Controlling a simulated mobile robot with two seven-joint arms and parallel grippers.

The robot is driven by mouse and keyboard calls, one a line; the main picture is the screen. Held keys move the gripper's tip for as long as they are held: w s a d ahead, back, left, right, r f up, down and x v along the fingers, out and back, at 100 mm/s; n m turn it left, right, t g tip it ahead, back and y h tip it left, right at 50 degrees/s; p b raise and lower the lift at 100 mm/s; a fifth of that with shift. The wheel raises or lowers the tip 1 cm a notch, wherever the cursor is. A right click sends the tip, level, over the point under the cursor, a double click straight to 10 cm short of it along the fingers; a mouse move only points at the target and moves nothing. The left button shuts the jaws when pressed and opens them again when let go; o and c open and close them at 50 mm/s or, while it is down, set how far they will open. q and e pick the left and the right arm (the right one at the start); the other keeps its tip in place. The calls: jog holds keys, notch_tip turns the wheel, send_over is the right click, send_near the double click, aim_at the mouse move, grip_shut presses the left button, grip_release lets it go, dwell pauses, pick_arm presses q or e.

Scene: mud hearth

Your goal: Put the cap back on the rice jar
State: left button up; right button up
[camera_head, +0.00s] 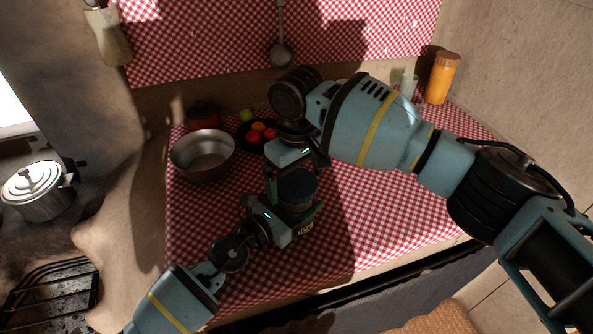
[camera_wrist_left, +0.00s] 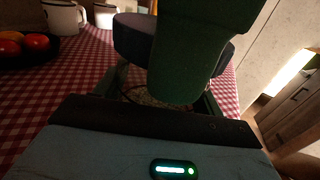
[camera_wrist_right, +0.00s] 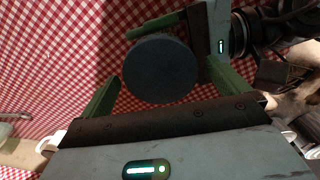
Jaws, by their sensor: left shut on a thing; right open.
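The rice jar (camera_wrist_left: 150,97) stands on the checked cloth, and pale grains show low inside it in the left wrist view. My left gripper (camera_head: 288,212) is shut on the jar from the front left. The dark blue round cap (camera_head: 298,186) is over the jar's mouth; it also shows from above in the right wrist view (camera_wrist_right: 160,68). I cannot tell whether it is fully seated. My right gripper (camera_wrist_right: 164,87) is open above, with its green fingers apart on either side of the cap. One of those fingers hides part of the jar and cap in the left wrist view.
A metal bowl (camera_head: 203,156) and a dark plate of fruit (camera_head: 247,143) are behind to the left. An orange jar (camera_head: 442,78) and white mugs (camera_wrist_left: 64,17) stand toward the back. The red checked cloth (camera_head: 400,220) is clear at the right.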

pick_arm(q)
jog(key=shift+f, duration=0.1)
pick_arm(e)
jog(key=c, duration=1)
jog(key=shift+c, duration=0.2)
jog(key=o, duration=1)
jog(key=shift+o, duration=0.2)
jog(key=shift+r, duration=0.1)
notch_tip(320, 180, up, 12)
pick_arm(q)
jog(key=o, duration=1.9)
jog(key=shift+o, duration=0.2)
